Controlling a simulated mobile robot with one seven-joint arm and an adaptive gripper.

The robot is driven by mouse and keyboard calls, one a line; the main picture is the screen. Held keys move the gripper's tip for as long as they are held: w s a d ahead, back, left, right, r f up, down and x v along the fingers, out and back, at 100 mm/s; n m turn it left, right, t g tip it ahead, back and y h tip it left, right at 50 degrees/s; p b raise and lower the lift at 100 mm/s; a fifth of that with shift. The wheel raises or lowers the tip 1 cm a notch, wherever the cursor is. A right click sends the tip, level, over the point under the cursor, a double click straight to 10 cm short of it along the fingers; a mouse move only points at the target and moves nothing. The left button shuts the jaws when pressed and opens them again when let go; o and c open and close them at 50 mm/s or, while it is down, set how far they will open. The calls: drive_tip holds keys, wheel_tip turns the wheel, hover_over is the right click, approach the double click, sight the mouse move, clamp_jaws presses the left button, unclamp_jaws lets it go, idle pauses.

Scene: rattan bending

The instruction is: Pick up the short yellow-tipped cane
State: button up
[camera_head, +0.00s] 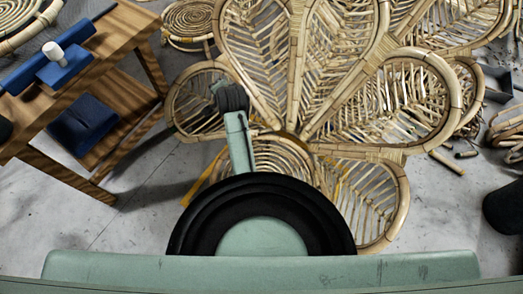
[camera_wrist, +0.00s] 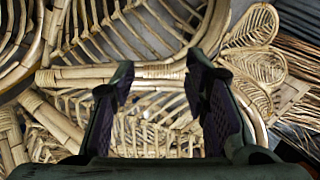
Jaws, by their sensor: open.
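My gripper (camera_wrist: 158,82) is open in the wrist view, its two dark fingers apart with nothing held between them. Woven rattan chair parts show behind and between the fingers. In the head view my arm reaches over the rattan work, and its dark end hides what is beneath it. A thin yellow-orange stick (camera_head: 198,182) shows left of my arm, partly hidden. Short cane pieces (camera_head: 447,162) lie on the floor at the right, but I cannot make out a yellow tip on any. I cannot tell which piece is the short yellow-tipped cane.
A large petal-shaped rattan chair (camera_head: 385,105) fills the middle. A wooden bench (camera_head: 130,45) with blue items stands at left. A round rattan stool (camera_head: 190,22) is behind. A dark box (camera_head: 497,83) and a cane coil (camera_head: 508,130) are at right. Floor at lower left is clear.

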drive_tip(key=s+d+f+m+g, duration=0.2)
drive_tip(key=s+f, duration=0.4)
drive_tip(key=f, duration=0.3)
drive_tip(key=s+d+f+m+g+h+b, duration=0.1)
drive_tip(key=s+d+f+m+g, duration=0.2)
drive_tip(key=s+d+f, duration=0.4)
drive_tip(key=s+d+f+m+g, duration=0.3)
drive_tip(key=s+d+f, duration=0.2)
drive_tip(key=f, duration=0.7)
drive_tip(key=shift+s+g+h, duration=0.3)
drive_tip(key=shift+s+h, duration=0.1)
drive_tip(key=shift+s, duration=0.7)
drive_tip(key=shift+w+a+f+b, duration=0.1)
drive_tip(key=shift+f+b, duration=0.1)
drive_tip(key=shift+f, duration=1.35)
drive_tip(key=shift+w+a+f+b, duration=0.1)
drive_tip(key=shift+f+b, duration=0.1)
drive_tip(key=shift+f, duration=1.35)
drive_tip(key=shift+c, duration=0.2)
clamp_jaws()
